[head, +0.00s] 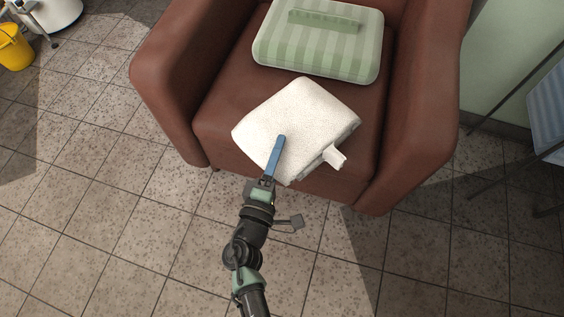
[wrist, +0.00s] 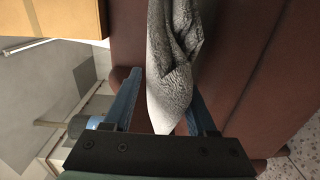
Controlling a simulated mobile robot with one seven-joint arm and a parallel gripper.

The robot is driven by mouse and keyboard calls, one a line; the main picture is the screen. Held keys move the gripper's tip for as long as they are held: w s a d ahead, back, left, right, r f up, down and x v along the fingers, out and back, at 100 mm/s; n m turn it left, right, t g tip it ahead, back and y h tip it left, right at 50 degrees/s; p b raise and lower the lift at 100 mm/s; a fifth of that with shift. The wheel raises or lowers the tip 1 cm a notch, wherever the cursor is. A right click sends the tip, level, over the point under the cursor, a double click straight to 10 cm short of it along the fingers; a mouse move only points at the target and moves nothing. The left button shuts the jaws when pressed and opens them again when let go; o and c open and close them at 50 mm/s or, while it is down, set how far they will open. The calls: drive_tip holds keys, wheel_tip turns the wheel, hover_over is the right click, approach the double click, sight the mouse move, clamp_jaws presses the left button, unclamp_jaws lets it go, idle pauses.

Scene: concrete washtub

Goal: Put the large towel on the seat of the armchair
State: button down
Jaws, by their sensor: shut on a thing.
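The large towel (head: 300,118) is white, folded thick, with a small tag-like corner at its right. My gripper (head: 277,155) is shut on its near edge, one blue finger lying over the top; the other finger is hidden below. In the wrist view, the grey-looking towel (wrist: 172,70) is pinched between both blue fingers. The brown armchair (head: 168,75) is under and behind the towel. The towel is over the front of the seat (head: 218,105), its near corner reaching past the front edge. I cannot tell whether it touches the seat.
A green striped cushion-like thing (head: 320,55) fills the back of the seat. Armrests rise on both sides. A blue-striped folding item (head: 548,105) stands at the right, a yellow bucket (head: 14,48) at the far left. The tiled floor at the left is clear.

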drive_tip(key=shift+f+b, duration=1.05)
drive_tip(key=shift+f, duration=0.95)
drive_tip(key=shift+f, duration=0.2)
drive_tip(key=shift+c, duration=1)
unclamp_jaws()
drive_tip(key=shift+r, duration=0.1)
